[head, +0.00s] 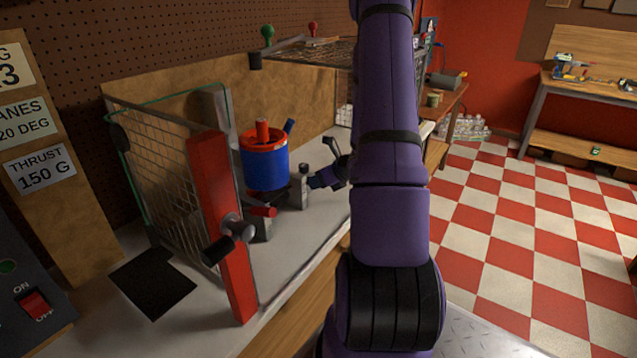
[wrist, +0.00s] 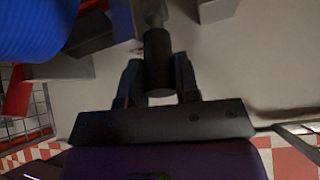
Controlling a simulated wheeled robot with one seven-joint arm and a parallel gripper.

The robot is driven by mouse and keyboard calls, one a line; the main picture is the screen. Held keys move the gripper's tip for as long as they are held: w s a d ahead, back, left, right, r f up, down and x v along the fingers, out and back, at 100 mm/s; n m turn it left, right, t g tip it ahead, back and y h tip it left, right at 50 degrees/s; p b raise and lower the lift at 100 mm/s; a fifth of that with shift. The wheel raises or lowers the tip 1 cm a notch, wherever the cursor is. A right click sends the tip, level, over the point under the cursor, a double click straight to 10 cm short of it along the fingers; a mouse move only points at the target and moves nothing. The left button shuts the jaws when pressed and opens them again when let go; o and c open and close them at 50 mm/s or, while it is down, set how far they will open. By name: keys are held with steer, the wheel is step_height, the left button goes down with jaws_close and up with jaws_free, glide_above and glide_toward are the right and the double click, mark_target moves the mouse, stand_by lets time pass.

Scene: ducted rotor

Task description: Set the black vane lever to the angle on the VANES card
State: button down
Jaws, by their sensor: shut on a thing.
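The blue ducted rotor (head: 265,168) with a red-orange rim stands on the bench; its blue side also shows in the wrist view (wrist: 35,25). My gripper (wrist: 158,78) is shut on the black vane lever (wrist: 158,62), whose dark rounded end sits between the two fingers. In the head view my gripper (head: 318,181) is just right of the rotor, at a small grey post; the lever is hard to make out there. The VANES card (head: 28,120) hangs at the left. It reads "20 DEG", with its left edge cut off by the frame.
A wire mesh guard (head: 160,175) with a red post (head: 225,240) stands left of the rotor. A THRUST 150 G card (head: 42,172) hangs below the VANES card. A red switch (head: 34,304) is at lower left. A wire shelf (head: 315,53) is behind.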

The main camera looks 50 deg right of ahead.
steer(key=c, duration=0.8)
jaws_free()
steer(key=shift+c, duration=0.2)
steer(key=shift+r, duration=0.1)
steer(key=v, duration=1)
steer(key=shift+s+r, duration=0.2)
steer(key=shift+s, duration=0.15)
steer(key=shift+d, duration=0.1)
